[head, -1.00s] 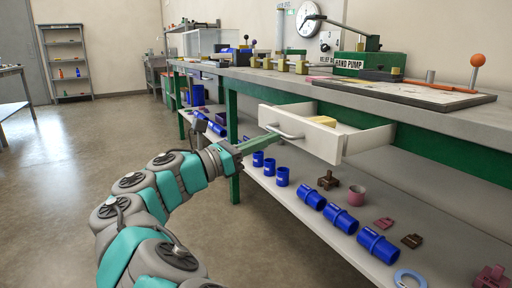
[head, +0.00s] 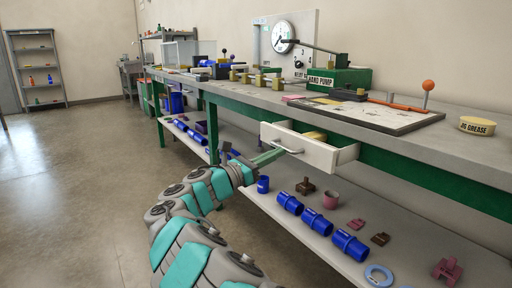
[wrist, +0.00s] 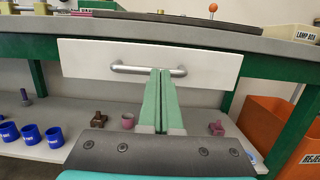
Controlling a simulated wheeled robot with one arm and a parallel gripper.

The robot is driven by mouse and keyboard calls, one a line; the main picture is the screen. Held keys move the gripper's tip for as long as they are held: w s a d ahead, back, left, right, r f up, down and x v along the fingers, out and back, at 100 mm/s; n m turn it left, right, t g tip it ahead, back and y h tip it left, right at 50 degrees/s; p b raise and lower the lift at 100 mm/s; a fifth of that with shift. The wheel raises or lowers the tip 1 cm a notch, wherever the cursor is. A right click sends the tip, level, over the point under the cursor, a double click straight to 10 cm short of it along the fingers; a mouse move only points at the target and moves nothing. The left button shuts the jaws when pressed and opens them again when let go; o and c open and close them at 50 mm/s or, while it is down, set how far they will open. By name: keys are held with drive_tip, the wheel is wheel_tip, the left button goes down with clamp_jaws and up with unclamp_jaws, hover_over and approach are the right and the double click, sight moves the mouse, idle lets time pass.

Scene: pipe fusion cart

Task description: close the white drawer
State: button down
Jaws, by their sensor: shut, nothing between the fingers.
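The white drawer (head: 312,153) under the bench top stands partly open, its front panel out from the green frame and a yellowish item visible inside. Its grey bar handle (head: 282,144) is on the front panel. In the wrist view the drawer front (wrist: 90,60) faces me, with the handle (wrist: 125,68) across its middle. My gripper (head: 276,153) is shut and empty, its green fingers pressed together.
The lower shelf (head: 330,255) holds blue couplings (head: 318,222), a pink cup (head: 331,199) and small brown and pink parts. An orange bin (wrist: 275,130) stands at right in the wrist view. Floor at left is clear.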

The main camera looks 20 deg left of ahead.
drive_tip(key=p+x, duration=0.1)
drive_tip(key=x, duration=0.3)
drive_tip(key=f+p+x, duration=0.1)
drive_tip(key=x, duration=0.2)
drive_tip(key=f+p+x, duration=0.1)
drive_tip(key=p+x, duration=0.1)
drive_tip(key=x, duration=0.2)
drive_tip(key=shift+w+d, duration=0.3)
drive_tip(key=shift+w, duration=0.15)
drive_tip(key=shift+d, duration=0.1)
